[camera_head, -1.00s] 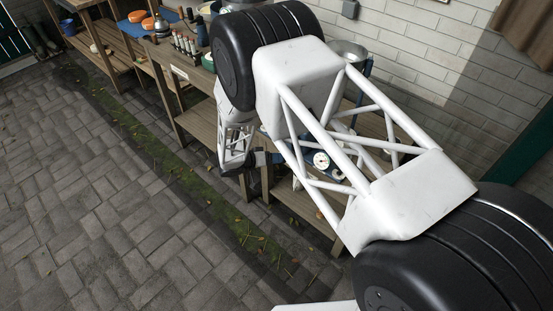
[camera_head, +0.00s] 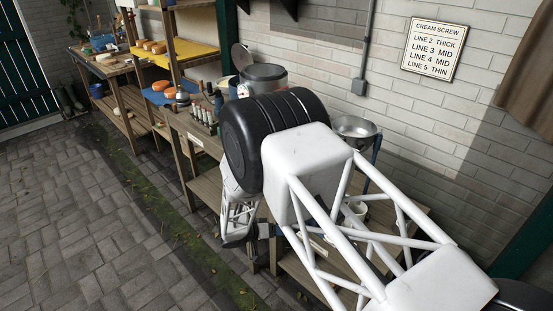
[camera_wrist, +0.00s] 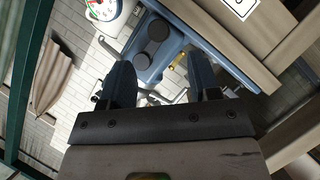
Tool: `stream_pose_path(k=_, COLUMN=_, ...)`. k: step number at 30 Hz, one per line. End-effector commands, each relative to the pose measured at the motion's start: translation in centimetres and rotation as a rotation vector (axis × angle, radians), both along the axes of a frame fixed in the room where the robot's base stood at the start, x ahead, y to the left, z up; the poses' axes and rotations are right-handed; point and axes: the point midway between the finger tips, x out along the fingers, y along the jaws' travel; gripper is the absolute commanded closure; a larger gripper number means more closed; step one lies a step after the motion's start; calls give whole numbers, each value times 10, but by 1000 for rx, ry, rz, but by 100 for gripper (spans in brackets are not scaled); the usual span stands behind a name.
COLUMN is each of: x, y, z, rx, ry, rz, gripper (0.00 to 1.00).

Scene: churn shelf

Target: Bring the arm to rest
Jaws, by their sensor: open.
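My arm, white with black joints, reaches across the front of the workbench in the head view. My gripper (camera_wrist: 160,78) shows in the wrist view with its two dark blue fingers apart and nothing between them in its grasp. Beyond the fingers is a blue device (camera_wrist: 155,42) with two dark round parts; I cannot tell how far away it is. In the head view the gripper is small and largely hidden by my arm links.
The wooden workbench (camera_head: 185,132) carries small bottles (camera_head: 203,115), a large metal pot (camera_head: 264,76) and a metal bowl (camera_head: 355,129). A cream screw sign (camera_head: 435,49) hangs on the brick wall. A round gauge (camera_wrist: 100,8) shows in the wrist view. The paving at left is clear.

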Motion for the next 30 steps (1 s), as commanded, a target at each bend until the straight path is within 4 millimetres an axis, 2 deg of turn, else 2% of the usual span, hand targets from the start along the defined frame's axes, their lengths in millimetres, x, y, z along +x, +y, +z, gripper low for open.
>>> stream_pose_path(k=5, x=0, y=-3, z=7, rx=4, ry=9, rz=-6, gripper=44)
stream_pose_path(k=8, x=1, y=-7, z=19, rx=14, ry=26, rz=-21, gripper=44)
stream_pose_path(k=11, x=0, y=-16, z=41, rx=32, ry=58, rz=-44, gripper=44)
stream_pose_path(k=20, x=-17, y=-59, z=139, rx=143, ry=211, rz=-125, gripper=44)
stream_pose_path(k=30, x=-67, y=-109, z=248, rx=333, ry=371, rz=-155, gripper=44)
